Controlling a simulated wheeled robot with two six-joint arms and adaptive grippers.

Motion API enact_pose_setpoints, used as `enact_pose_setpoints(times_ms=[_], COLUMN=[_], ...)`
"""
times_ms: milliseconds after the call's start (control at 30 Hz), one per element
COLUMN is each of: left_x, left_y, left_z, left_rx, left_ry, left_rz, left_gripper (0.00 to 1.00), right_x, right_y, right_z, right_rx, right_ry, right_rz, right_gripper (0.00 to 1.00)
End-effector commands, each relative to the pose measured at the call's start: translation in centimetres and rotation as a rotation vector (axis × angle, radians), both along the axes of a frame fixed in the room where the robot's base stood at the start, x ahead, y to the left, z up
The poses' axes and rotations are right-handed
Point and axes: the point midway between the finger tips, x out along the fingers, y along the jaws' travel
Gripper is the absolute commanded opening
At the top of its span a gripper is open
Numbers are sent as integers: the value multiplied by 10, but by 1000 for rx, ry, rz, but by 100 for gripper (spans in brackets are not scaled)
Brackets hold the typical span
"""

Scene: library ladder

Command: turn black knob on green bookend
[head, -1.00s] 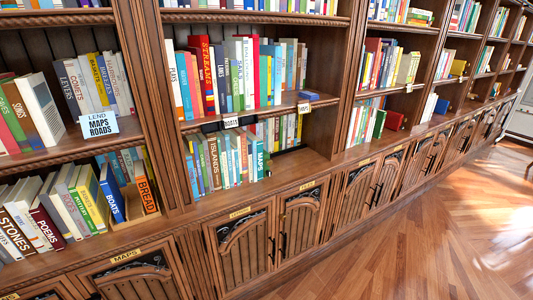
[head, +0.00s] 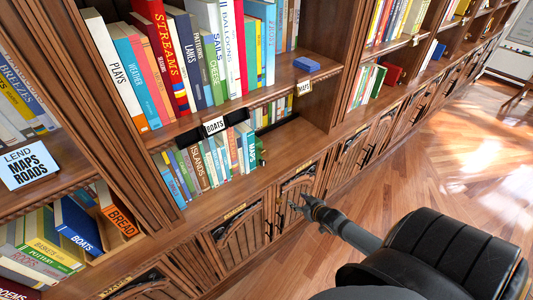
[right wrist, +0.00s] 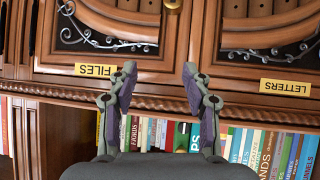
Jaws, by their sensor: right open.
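The green bookend (head: 262,152) appears as a small dark green piece at the right end of the lower book row in the head view, beside the Maps book. My left gripper is out of view.
Lower-shelf books (head: 205,160) stand left of the bookend, and bare shelf (head: 295,138) lies to its right. Open wood floor (head: 425,185) lies to the right.

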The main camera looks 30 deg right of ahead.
Motion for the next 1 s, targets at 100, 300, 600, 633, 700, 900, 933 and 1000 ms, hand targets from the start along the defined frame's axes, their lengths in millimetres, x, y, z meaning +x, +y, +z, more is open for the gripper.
enact_pose_setpoints(times_ms=[100,300,600,633,700,900,933,1000], left_x=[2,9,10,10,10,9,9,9], left_y=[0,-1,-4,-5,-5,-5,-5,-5], left_z=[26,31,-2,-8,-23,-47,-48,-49], left_rx=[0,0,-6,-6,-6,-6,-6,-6], left_ry=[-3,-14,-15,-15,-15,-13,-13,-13], left_rz=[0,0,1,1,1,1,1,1], left_gripper=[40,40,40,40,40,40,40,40], right_x=[36,53,71,75,89,127,132,140], right_y=[24,48,49,49,50,54,54,54], right_z=[99,149,133,131,124,113,113,111], right_rx=[41,79,79,80,81,83,83,82], right_ry=[-134,-211,-218,-218,-219,-217,-218,-215], right_rz=[81,139,138,139,136,137,138,136], right_gripper=[49,49,49,49,49,49,49,49])
